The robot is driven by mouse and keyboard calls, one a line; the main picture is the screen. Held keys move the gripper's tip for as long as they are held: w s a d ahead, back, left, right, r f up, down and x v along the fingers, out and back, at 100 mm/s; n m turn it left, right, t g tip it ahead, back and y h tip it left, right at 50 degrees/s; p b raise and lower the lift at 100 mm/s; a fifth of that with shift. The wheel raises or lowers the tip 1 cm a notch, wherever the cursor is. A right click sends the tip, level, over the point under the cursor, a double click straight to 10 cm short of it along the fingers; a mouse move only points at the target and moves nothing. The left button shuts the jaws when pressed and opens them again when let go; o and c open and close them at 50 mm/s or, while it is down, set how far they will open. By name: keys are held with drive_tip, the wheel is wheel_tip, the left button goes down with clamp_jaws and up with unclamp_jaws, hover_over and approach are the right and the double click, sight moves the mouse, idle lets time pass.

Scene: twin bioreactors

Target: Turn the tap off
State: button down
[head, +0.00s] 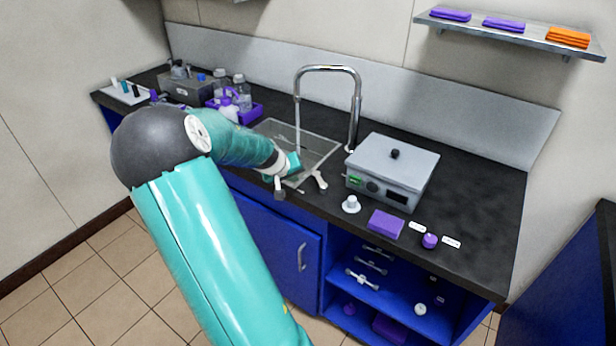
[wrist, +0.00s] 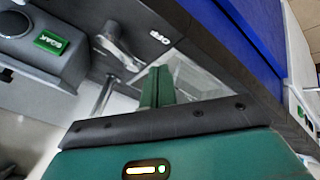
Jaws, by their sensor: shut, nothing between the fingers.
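The chrome tap (head: 356,105) arches over the grey sink (head: 333,147), with a thin pale vertical line below its spout that may be water. A metal lever handle (head: 319,179) sits at the sink's front right edge. In the wrist view the lever (wrist: 118,46) lies beside a white "OFF" label (wrist: 159,38). My gripper (head: 294,164) is over the front of the sink, left of the lever. In the wrist view my gripper (wrist: 158,74) has its green fingers shut and empty, close to the lever's end. I cannot tell if they touch it.
A grey box device (head: 392,170) stands right of the sink, with its "SOAK" label (wrist: 50,42) in the wrist view. A white knob (head: 351,204) and a purple block (head: 385,224) lie in front of it. A purple rack (head: 248,113) with bottles is left of the sink.

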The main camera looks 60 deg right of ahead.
sight(315, 175)
drive_tip(key=x, duration=0.3)
drive_tip(key=shift+s+d, duration=1)
drive_tip(key=shift+s, duration=0.1)
drive_tip(key=shift+s+d, duration=0.3)
drive_tip(key=shift+d, duration=0.1)
drive_tip(key=shift+d+m+g, duration=0.3)
drive_tip(key=shift+m+g, duration=0.2)
drive_tip(key=shift+m, duration=0.2)
drive_tip(key=m+g, duration=0.1)
drive_tip(key=d+m+g+y, duration=0.1)
drive_tip(key=m, duration=0.1)
drive_tip(key=shift+s+d, duration=0.2)
drive_tip(key=shift+d, duration=0.1)
drive_tip(key=m+g, duration=0.1)
drive_tip(key=m, duration=0.1)
drive_tip(key=s+d+m+y, duration=0.1)
drive_tip(key=shift+d+m+g, duration=0.2)
drive_tip(key=shift+m+g, duration=0.2)
drive_tip(key=shift+s+d+m+g+y, duration=0.1)
drive_tip(key=shift+s+m+g+y, duration=0.15)
drive_tip(key=shift+m, duration=0.25)
drive_tip(key=shift+s+d+m+g+y, duration=0.15)
drive_tip(key=shift+m+y, duration=0.2)
drive_tip(key=shift+m, duration=0.15)
drive_tip(key=shift+s+d, duration=0.1)
drive_tip(key=shift+s, duration=0.05)
